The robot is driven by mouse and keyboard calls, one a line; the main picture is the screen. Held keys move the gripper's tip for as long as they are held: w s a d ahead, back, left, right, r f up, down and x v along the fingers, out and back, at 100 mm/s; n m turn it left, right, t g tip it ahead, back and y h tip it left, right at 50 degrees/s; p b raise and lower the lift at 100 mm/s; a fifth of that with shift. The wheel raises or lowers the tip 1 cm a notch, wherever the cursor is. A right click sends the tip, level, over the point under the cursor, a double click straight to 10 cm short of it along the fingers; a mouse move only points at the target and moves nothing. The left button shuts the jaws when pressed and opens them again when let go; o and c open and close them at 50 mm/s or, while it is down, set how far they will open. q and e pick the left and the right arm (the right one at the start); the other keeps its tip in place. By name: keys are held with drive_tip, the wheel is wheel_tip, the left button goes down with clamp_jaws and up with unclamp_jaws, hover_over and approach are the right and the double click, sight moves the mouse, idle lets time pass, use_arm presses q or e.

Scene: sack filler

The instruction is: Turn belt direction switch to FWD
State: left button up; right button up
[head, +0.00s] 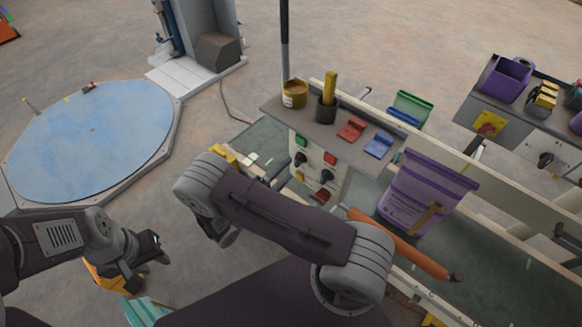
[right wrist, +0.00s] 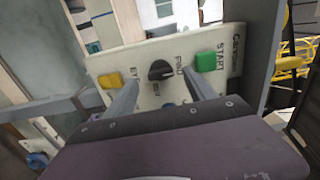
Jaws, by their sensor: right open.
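The belt direction switch (right wrist: 160,70) is a black rotary knob on a pale control panel (right wrist: 145,56), seen in the right wrist view. Lettering that looks like FWD is beside it; which way its pointer faces is hard to tell. A green START button (right wrist: 206,61) is to its right, a yellow button (right wrist: 110,80) to its left. My right gripper (right wrist: 160,91) is open, its fingers on either side of the knob's area; contact cannot be told. My left gripper (head: 150,248) is at lower left, away from the panels.
In the head view a control box (head: 320,165) with buttons and knobs stands under a shelf (head: 325,138) holding cups and coloured clips. A purple sack (head: 420,195) stands on the conveyor at right. A blue turntable (head: 90,140) is at left, with open floor between.

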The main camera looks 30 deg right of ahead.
drive_tip(key=b+v, duration=0.1)
drive_tip(key=v, duration=0.4)
drive_tip(key=shift+s+a, duration=0.15)
drive_tip(key=shift+a, duration=0.2)
